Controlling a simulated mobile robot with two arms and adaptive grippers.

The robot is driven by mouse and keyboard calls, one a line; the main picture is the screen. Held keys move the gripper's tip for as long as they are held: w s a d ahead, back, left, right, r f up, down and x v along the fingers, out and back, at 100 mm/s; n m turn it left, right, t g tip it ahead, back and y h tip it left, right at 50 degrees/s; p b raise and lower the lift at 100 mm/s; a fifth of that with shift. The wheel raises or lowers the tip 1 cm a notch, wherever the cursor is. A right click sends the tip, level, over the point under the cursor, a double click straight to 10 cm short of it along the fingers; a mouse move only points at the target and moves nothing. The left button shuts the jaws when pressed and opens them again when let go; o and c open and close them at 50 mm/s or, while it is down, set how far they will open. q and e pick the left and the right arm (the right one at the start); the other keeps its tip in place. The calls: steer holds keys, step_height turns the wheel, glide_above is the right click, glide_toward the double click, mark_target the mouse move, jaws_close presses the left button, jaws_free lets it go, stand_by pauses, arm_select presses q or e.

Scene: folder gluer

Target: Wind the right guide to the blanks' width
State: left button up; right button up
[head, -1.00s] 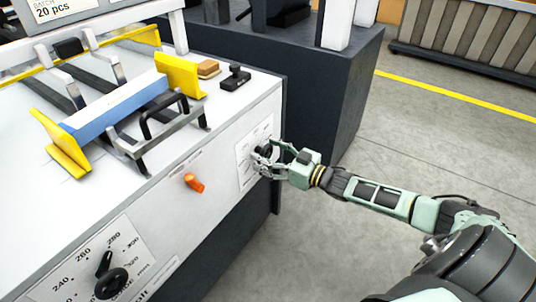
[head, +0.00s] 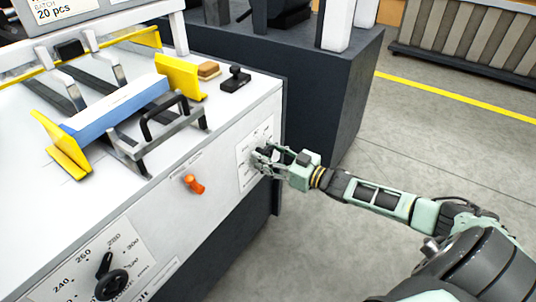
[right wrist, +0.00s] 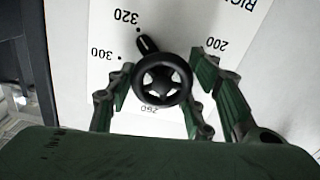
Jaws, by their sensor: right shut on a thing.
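The right guide (head: 182,77) is a yellow bent plate at the right end of the stack of blanks (head: 118,105), white on top with a blue side. I cannot tell whether it touches them. The left yellow guide (head: 62,147) stands at the stack's other end. My right gripper (head: 262,157) is at the dial plate (head: 244,172) on the machine's front. In the right wrist view it is shut on a black handwheel (right wrist: 162,80), a finger on each side. The wheel's pointer (right wrist: 146,44) points near the 320 mark. My left gripper is out of view.
A black bracket (head: 165,115), a brown block (head: 208,70) and a black knobbed part (head: 236,79) sit on top. Open floor lies to the right.

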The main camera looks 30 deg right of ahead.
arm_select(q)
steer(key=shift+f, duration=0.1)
arm_select(e)
steer(key=shift+r, duration=0.15)
steer(key=shift+n+p, duration=0.3)
steer(key=shift+n, duration=0.5)
steer(key=shift+n+p, duration=0.35)
steer(key=shift+n, duration=0.85)
steer(key=n, duration=0.2)
steer(key=shift+n, duration=0.4)
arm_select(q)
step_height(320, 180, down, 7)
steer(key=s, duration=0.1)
arm_select(e)
steer(key=shift+n+p, duration=0.3)
steer(key=shift+n, duration=0.6)
steer(key=n, duration=0.2)
steer(key=shift+n, duration=0.3)
steer(key=n, duration=0.2)
steer(key=shift+n+b, duration=0.3)
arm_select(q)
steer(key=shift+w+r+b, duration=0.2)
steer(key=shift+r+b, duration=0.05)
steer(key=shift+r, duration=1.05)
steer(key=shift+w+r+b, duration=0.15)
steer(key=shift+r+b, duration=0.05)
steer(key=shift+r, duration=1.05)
arm_select(e)
steer(key=shift+a+n, duration=0.15)
steer(key=shift+n, duration=1.85)
